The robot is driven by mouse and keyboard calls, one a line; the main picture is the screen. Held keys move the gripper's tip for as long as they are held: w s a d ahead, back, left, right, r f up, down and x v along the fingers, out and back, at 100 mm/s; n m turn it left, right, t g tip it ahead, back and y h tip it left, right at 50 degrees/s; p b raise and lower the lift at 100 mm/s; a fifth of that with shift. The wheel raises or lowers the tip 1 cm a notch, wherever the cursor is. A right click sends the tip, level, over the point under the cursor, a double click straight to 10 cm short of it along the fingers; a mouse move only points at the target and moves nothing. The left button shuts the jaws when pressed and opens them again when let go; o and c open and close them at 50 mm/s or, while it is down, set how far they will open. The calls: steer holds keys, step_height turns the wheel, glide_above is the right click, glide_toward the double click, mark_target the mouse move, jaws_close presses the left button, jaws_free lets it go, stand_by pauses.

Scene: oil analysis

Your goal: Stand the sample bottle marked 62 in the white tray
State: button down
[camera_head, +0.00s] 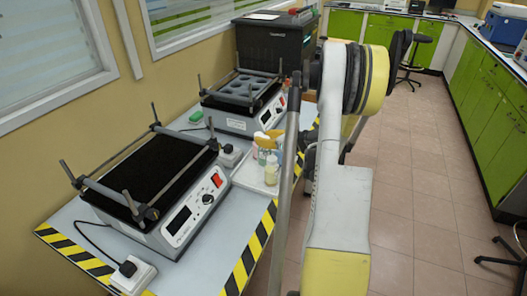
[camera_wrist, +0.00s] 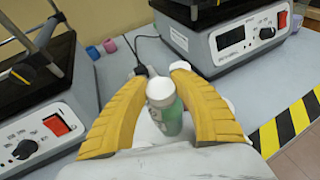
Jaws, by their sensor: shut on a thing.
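In the wrist view, my gripper (camera_wrist: 162,72) has its two yellow fingers closed around a small bottle (camera_wrist: 168,118) with a white cap and a green body. The bottle looks upright; its number cannot be read. In the head view, yellow finger parts of my gripper (camera_head: 266,139) show over the white tray (camera_head: 245,178) at the table's right side, partly behind my arm. Whether the held bottle touches the tray cannot be told.
A shaker with a black platform (camera_head: 150,180) stands front left of the tray, and a second shaker (camera_head: 240,95) stands behind it. A pink object (camera_wrist: 92,52) and a blue object (camera_wrist: 110,46) lie on the table. Striped tape (camera_head: 255,245) marks the table edge.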

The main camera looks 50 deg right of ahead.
steer(key=shift+f+b, duration=0.65)
steer(key=shift+f, duration=0.95)
steer(key=shift+f, duration=0.15)
steer(key=c, duration=1.1)
jaws_free()
